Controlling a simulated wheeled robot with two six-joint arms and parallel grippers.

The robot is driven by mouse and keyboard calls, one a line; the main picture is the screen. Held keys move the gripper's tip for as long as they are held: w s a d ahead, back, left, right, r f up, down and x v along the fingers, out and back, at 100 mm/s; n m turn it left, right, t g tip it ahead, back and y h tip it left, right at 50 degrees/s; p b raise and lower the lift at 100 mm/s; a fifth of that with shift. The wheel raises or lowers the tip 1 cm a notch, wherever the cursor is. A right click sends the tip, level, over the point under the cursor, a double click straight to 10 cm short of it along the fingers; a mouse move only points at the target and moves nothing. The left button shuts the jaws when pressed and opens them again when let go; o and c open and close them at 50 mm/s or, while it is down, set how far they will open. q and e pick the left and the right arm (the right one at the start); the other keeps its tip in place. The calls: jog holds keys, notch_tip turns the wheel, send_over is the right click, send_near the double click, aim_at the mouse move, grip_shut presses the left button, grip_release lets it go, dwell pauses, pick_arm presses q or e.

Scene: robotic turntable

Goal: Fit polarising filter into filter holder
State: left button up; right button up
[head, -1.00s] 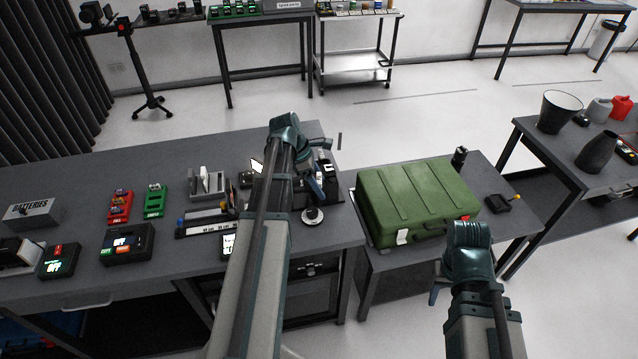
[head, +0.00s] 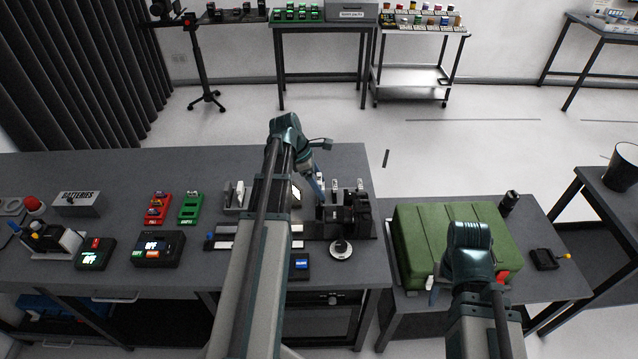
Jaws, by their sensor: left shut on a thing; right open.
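My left gripper (head: 319,196) points down at the bench beside a black apparatus with upright parts (head: 357,212). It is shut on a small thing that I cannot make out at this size. I cannot tell whether it touches the apparatus. I cannot pick out the polarising filter or the filter holder with certainty. A round black-and-white disc (head: 341,249) lies in front of the apparatus. My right gripper (head: 432,291) is open and mostly hidden by its own wrist, over the front of the green case (head: 415,228).
My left arm hides part of the grey bench (head: 60,170). Left of it are a rack with white plates (head: 236,194), red (head: 158,207) and green (head: 192,208) trays, and a display box (head: 152,247). A blue-screened box (head: 300,264) lies near the front edge.

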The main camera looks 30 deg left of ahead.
pick_arm(q)
jog(key=shift+f, duration=0.15)
notch_tip(320, 180, down, 6)
jog(key=b, duration=0.5)
jog(key=shift+r+b, duration=0.25)
jog(key=shift+b, duration=0.15)
jog(key=shift+f+b, duration=2.35)
dwell(0.6)
jog(key=o, duration=1.2)
jog(key=shift+r, duration=0.2)
jog(key=p+v, duration=1.3)
jog(key=shift+s+a+r, duration=0.1)
jog(key=shift+s+r, duration=0.05)
jog(key=shift+s, duration=0.05)
